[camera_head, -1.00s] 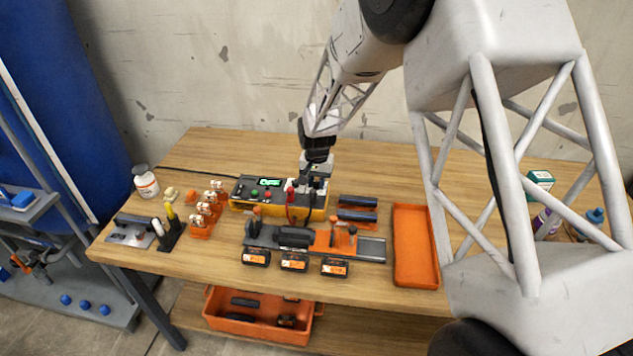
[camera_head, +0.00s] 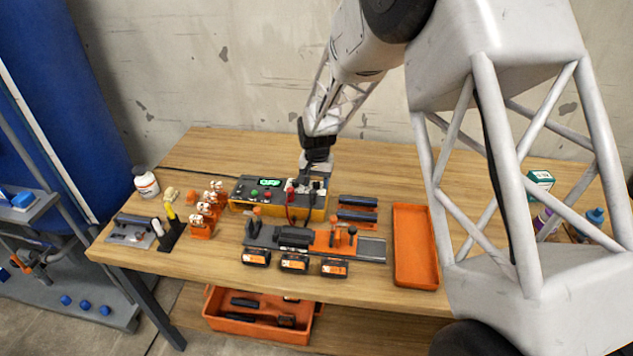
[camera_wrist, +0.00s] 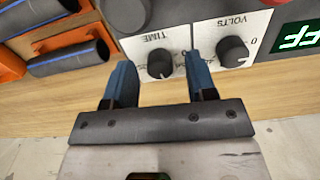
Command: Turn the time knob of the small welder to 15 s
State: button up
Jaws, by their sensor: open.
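The small welder (camera_head: 246,207) is a yellow and dark box at the back of the bench, with a lit green display. In the wrist view its TIME knob (camera_wrist: 160,64) is a black dial on a white panel. The VOLTS knob (camera_wrist: 233,50) stands to its right. My gripper (camera_wrist: 158,78) is open, with blue fingertips on either side of the TIME knob and a gap at each side. The right finger lies between the two knobs. The scale marks are too small and partly hidden to read. In the head view my gripper (camera_head: 318,178) hides the knobs.
Dark pipes with blue stripes (camera_head: 357,208) lie right of the welder. A clamp fixture (camera_head: 370,250) and several orange-labelled blocks (camera_head: 294,263) are in front. An orange tray (camera_head: 416,206) is farther right. Orange fittings (camera_head: 202,228) stand left.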

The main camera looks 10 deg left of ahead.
aim_at(317, 183)
jog(key=shift+r, duration=3.75)
jog(key=shift+s+d+r, duration=0.2)
jog(key=shift+d+r, duration=0.2)
jog(key=shift+r, duration=0.05)
jog(key=s+d+r+t, duration=0.1)
jog(key=s+d+r, duration=1.55)
jog(key=d, duration=0.25)
jog(key=s+d+r, duration=0.1)
jog(key=s+d, duration=0.4)
jog(key=s, duration=0.8)
jog(key=s+d+t, duration=0.1)
jog(key=s+d, duration=0.5)
jog(key=s, duration=0.7)
jog(key=shift+d+r+t, duration=0.2)
jog(key=shift+r+t, duration=0.1)
jog(key=shift+r, duration=0.05)
